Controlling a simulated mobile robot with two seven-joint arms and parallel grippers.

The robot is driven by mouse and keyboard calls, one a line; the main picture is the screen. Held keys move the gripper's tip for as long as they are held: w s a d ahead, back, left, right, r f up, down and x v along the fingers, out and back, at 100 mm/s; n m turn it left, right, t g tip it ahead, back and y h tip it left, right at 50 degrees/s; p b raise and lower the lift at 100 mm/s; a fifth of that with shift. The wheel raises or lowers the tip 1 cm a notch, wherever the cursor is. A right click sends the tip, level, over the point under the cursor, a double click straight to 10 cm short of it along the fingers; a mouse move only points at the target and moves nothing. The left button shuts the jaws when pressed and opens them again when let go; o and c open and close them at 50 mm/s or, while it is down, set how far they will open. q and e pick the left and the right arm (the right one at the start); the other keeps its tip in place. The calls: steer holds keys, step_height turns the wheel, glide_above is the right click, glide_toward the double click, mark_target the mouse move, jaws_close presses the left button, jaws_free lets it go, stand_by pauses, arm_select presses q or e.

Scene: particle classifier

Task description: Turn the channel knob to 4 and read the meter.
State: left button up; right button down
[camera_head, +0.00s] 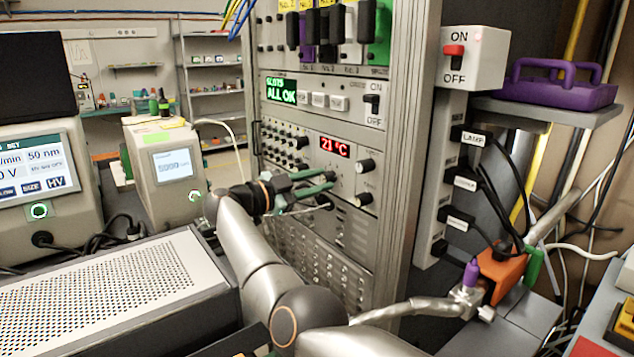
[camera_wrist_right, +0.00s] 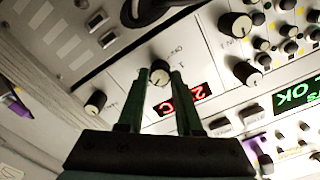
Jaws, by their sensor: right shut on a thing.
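My right gripper (camera_head: 325,184) reaches the rack panel with its green fingers. In the right wrist view the gripper (camera_wrist_right: 160,70) is shut on a small round knob (camera_wrist_right: 160,76) with a light face, one finger on each side. Lettering beside the knob is too blurred to read, and its setting cannot be told. In the head view the fingers hide this knob. Just above it, a red display (camera_head: 335,147) reads 21 °C. It also shows upside down in the wrist view (camera_wrist_right: 186,104). My left gripper is not in view.
A green display (camera_head: 281,91) reads ALL OK beside an ON/OFF switch (camera_head: 372,105). Smaller knobs (camera_head: 284,145) crowd the panel's left. A perforated metal box (camera_head: 110,290) and screened instruments (camera_head: 168,170) stand at left.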

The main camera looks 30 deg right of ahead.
steer(key=shift+m, duration=0.3)
stand_by(0.4)
steer(key=c, duration=0.6)
jaws_free()
